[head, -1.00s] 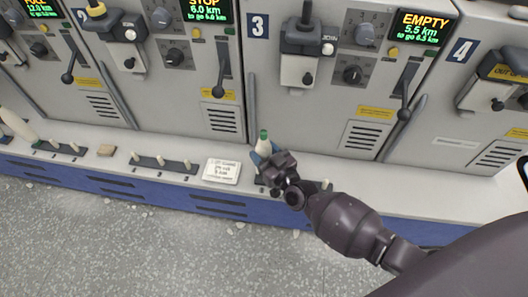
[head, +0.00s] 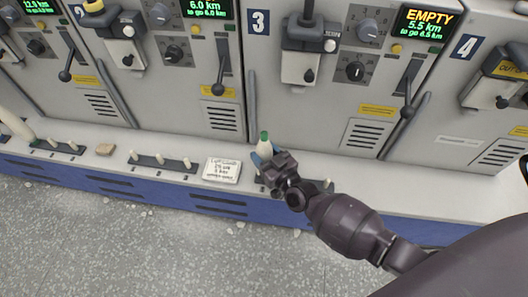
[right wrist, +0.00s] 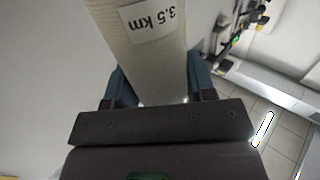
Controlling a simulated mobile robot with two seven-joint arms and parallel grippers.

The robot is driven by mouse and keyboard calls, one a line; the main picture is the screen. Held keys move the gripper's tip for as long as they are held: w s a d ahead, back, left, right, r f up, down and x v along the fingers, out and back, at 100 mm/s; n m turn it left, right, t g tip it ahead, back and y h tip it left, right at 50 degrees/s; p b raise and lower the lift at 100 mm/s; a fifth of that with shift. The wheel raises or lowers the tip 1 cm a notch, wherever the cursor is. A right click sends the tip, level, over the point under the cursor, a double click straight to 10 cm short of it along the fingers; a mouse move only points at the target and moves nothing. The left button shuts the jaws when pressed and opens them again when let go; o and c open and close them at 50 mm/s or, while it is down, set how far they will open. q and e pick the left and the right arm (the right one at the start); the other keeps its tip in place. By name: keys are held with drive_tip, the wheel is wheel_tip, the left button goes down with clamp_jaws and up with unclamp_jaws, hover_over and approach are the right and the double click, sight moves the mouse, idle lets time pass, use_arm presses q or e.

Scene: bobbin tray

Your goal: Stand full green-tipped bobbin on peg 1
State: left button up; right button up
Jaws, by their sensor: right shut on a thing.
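The green-tipped bobbin (head: 265,147) stands upright in my right gripper (head: 266,158), over the ledge in front of machine 3. Its pale body (right wrist: 150,50) fills the middle of the right wrist view, with a label reading 3.5 km. The blue fingers of my right gripper (right wrist: 160,88) are shut on it from both sides. The gripper and wrist hide the bobbin's foot and most of the peg rail there. One pale peg (head: 327,186) shows just right of the wrist. I cannot tell whether the bobbin touches a peg or the ledge. My left gripper is out of view.
A white note card (head: 222,170) lies left of the gripper. A large pale bobbin (head: 15,125) is at the left edge. Machine fronts rise behind the ledge.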

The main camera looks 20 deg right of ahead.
drive_tip(key=o, duration=0.7)
